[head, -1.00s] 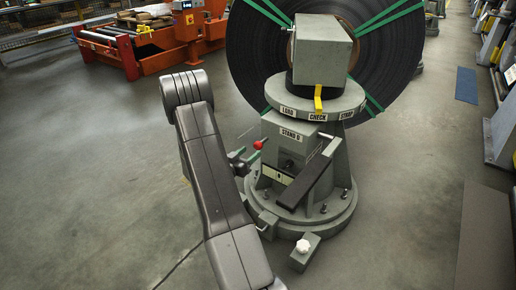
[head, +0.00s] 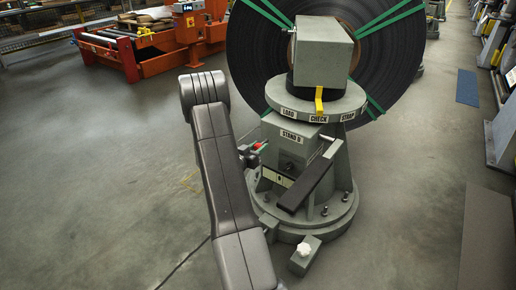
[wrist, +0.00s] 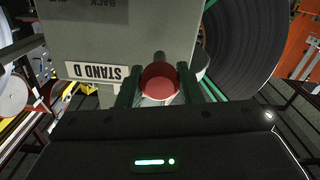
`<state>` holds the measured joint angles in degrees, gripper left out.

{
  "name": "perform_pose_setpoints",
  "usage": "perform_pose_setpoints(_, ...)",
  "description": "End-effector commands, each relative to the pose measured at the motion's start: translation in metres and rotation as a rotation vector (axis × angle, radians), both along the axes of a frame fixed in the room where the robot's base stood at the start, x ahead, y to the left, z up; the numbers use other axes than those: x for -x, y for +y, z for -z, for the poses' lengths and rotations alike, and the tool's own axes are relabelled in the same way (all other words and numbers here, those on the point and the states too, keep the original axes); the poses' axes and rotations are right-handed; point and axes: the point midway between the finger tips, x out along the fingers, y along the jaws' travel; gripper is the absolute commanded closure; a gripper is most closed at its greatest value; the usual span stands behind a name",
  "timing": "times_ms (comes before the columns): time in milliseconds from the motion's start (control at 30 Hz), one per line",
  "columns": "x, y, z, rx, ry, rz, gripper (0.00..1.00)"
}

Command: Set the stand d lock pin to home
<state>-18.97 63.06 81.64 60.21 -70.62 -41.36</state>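The stand labelled STAND D (head: 292,135) stands right of my arm in the head view, and its label shows upside down in the wrist view (wrist: 90,72). A red round knob (wrist: 160,81) on a short grey stem sticks out of the stand's grey housing; it shows small in the head view (head: 262,144). My gripper (wrist: 160,88) has its green fingers on both sides of the knob. No clear gap shows between fingers and knob, but I cannot tell if they press on it. In the head view my gripper (head: 256,150) is partly hidden behind my arm.
Above is a round plate (head: 345,107) with LOAD, CHECK and STRAP labels and a yellow pointer (head: 318,98) at CHECK. A black lever or pedal (head: 305,186) and a white knob (head: 304,249) are lower down. A large black coil (head: 255,60) stands behind.

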Motion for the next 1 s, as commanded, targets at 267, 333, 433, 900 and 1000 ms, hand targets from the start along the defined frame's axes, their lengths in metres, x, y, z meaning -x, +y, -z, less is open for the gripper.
perform_pose_setpoints(267,-0.016,-0.012,0.001,0.0,-0.001,0.003,1.0)
perform_pose_setpoints(333,-0.026,-0.019,0.001,-0.002,-0.002,0.003,1.0)
perform_pose_setpoints(433,-0.035,-0.026,0.0,-0.001,-0.001,0.002,1.0)
perform_pose_setpoints(900,-0.036,-0.026,-0.001,0.001,-0.001,0.0,0.46)
perform_pose_setpoints(1000,-0.036,-0.026,0.0,0.001,-0.001,0.0,0.46)
